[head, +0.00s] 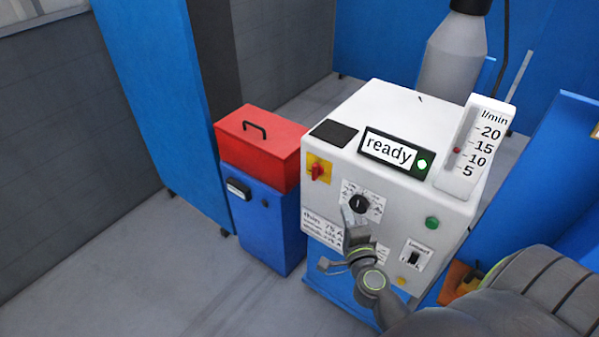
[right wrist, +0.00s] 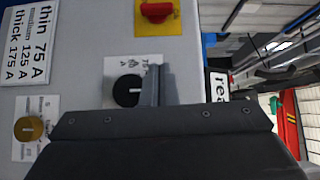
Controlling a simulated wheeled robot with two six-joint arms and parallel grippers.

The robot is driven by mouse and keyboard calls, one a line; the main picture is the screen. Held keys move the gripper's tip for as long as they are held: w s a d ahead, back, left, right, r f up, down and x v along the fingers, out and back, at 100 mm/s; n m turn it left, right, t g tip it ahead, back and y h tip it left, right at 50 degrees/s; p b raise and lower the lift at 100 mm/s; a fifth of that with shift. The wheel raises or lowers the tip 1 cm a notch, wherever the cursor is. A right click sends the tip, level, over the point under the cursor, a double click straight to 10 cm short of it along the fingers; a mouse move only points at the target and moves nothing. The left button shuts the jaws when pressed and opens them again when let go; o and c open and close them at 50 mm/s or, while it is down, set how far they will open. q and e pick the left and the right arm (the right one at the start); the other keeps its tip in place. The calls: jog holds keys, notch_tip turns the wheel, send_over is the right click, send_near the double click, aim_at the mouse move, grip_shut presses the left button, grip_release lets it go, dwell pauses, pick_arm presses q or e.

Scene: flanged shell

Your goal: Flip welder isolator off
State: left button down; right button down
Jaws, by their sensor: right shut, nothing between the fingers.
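The isolator is a red rotary handle on a yellow plate (head: 318,170), at the upper left of the white welder's front. In the head view its handle looks roughly upright. It also shows at the top of the right wrist view (right wrist: 156,12). My right gripper (head: 350,214) is shut and empty, in front of the panel, below and right of the isolator. In the right wrist view its fingers (right wrist: 158,78) are beside the black dial (right wrist: 128,90). I cannot tell whether they touch it. My left gripper is not in view.
The welder (head: 390,105) has a lit "ready" display (head: 388,150), a green button (head: 432,223), a small black switch (head: 414,258) and a flow gauge (head: 475,145). A red toolbox (head: 260,150) on a blue cabinet (head: 265,220) stands to the left. The floor at left is clear.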

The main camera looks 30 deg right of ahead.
jog(key=shift+w+a+r, duration=0.2)
jog(key=shift+r, duration=0.3)
send_near(319, 167)
jog(key=d, duration=0.1)
jog(key=w+d, duration=0.2)
jog(key=d, duration=0.1)
jog(key=shift+d, duration=0.1)
jog(key=shift+w+a+f+p, duration=0.15)
jog(key=shift+w+a, duration=0.15)
jog(key=shift+w, duration=0.25)
jog(key=shift+w+a+r+p, duration=0.15)
jog(key=shift+w+a, duration=0.15)
jog(key=shift+w, duration=0.3)
jog(key=shift+w+a, duration=0.3)
jog(key=shift+w, duration=0.3)
jog(key=shift+w, duration=0.1)
